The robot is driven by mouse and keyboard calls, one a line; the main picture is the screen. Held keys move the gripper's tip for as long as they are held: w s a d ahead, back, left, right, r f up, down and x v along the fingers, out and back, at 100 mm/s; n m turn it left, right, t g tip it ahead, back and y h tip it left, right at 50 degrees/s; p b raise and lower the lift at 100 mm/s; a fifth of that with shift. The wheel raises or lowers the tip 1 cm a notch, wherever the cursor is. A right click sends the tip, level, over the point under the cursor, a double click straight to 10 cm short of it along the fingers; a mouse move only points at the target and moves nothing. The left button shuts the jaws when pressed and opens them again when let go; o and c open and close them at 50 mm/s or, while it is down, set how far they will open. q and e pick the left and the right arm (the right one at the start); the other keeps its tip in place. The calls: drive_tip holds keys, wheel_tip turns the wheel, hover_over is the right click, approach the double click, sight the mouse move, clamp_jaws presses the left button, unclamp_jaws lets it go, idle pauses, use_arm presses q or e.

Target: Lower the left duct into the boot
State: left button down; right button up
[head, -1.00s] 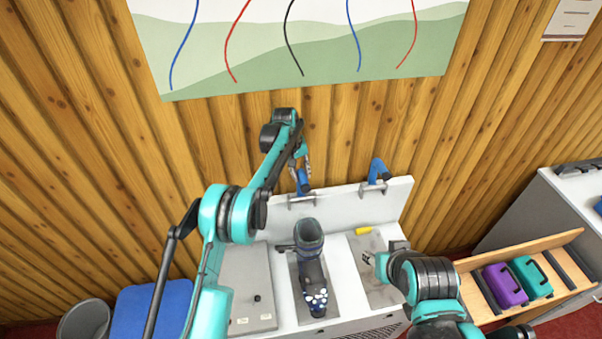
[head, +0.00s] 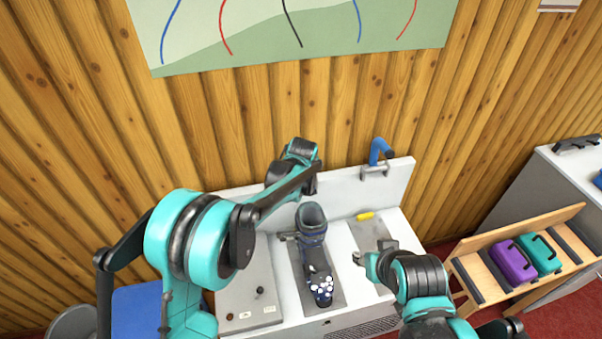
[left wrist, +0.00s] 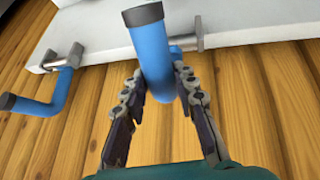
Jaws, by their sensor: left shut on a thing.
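The left duct (left wrist: 152,50) is a blue bent tube with a dark end cap. In the left wrist view my left gripper (left wrist: 160,75) is shut on it, one finger on each side. The duct is close to a metal bracket (left wrist: 187,43) on the white back panel; I cannot tell whether it is clear of it. In the head view my arm hides this gripper and duct. The dark boot (head: 312,222) stands upright on the bench, toe toward me, below and in front of my left wrist. My right gripper (head: 362,258) is at the bench's right side, its fingers too small to judge.
A second blue duct (head: 378,150) hangs in a bracket on the back panel (head: 398,175). A yellow object (head: 365,216) lies right of the boot. A control panel with a small black knob (head: 259,290) is at left. A wooden rack (head: 470,282) holds purple and teal cases.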

use_arm(q)
drive_tip(key=s+f+m+t+b, duration=0.1)
drive_tip(key=s+f+t+b, duration=0.2)
drive_tip(key=b, duration=1)
drive_tip(key=s+d+f+t+y+b, duration=0.1)
drive_tip(key=s+f+t+b, duration=0.3)
drive_tip(key=f+t+b, duration=0.5)
drive_tip(key=shift+s+d+f+m+t+b, duration=0.2)
drive_tip(key=shift+f+m+t+b, duration=0.3)
drive_tip(key=shift+b, duration=2.1)
drive_tip(key=shift+f, duration=0.1)
drive_tip(key=c, duration=1.2)
unclamp_jaws()
drive_tip(key=shift+w, duration=0.1)
drive_tip(key=s, duration=0.4)
drive_tip(key=s+f, duration=0.1)
drive_tip(key=s, duration=0.7)
drive_tip(key=shift+f, duration=0.15)
